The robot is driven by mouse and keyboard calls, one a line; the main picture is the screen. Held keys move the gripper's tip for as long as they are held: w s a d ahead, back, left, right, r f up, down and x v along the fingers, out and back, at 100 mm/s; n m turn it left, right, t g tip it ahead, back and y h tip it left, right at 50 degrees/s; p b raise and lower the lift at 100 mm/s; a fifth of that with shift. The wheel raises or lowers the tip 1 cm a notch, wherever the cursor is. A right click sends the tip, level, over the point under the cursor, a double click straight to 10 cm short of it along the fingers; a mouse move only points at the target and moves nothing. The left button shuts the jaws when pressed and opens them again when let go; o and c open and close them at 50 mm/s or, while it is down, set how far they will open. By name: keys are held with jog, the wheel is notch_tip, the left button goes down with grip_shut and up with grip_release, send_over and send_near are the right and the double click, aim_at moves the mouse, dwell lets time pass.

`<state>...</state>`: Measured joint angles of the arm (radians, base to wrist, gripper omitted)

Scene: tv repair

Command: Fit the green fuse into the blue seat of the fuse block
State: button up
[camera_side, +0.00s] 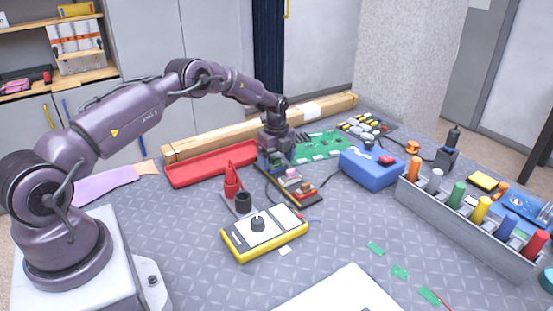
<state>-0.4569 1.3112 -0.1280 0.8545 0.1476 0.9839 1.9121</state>
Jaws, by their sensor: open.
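The fuse block (305,200) is a dark strip with a yellow edge near the middle of the table, with several coloured pieces along it. A small green piece, which looks like the green fuse (276,156), shows at the block's far left end, right under my gripper. My gripper (276,152) points down over that end, with its jaws open around or beside the green piece; I cannot tell which. The blue seat is too small and covered to make out clearly. Whether the green piece is seated cannot be told.
A red tray (211,164) lies left of the block. A red-and-black probe holder (233,192) and a yellow multimeter (264,233) stand in front. A blue box (371,170) is to the right, with a green circuit board (322,146) behind. A grey rack (470,224) holds coloured cylinders.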

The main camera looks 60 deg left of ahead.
aim_at(277, 158)
notch_tip(277, 158, up, 13)
dwell(0.4)
jog(key=shift+f, duration=0.1)
jog(key=s+d+r+n+t, duration=0.2)
jog(key=s+d+r+n, duration=0.4)
jog(key=s, duration=0.4)
jog(key=s+d+r+n+t, duration=0.1)
jog(key=s+d+r+n, duration=0.5)
jog(key=s, duration=0.5)
jog(key=s+d+r+n+t, duration=0.2)
jog(key=s+d+r+n, duration=0.4)
jog(key=s+d, duration=0.4)
jog(key=shift+s+r+t, duration=0.3)
jog(key=shift+s+r, duration=0.2)
jog(key=shift+r, duration=0.35)
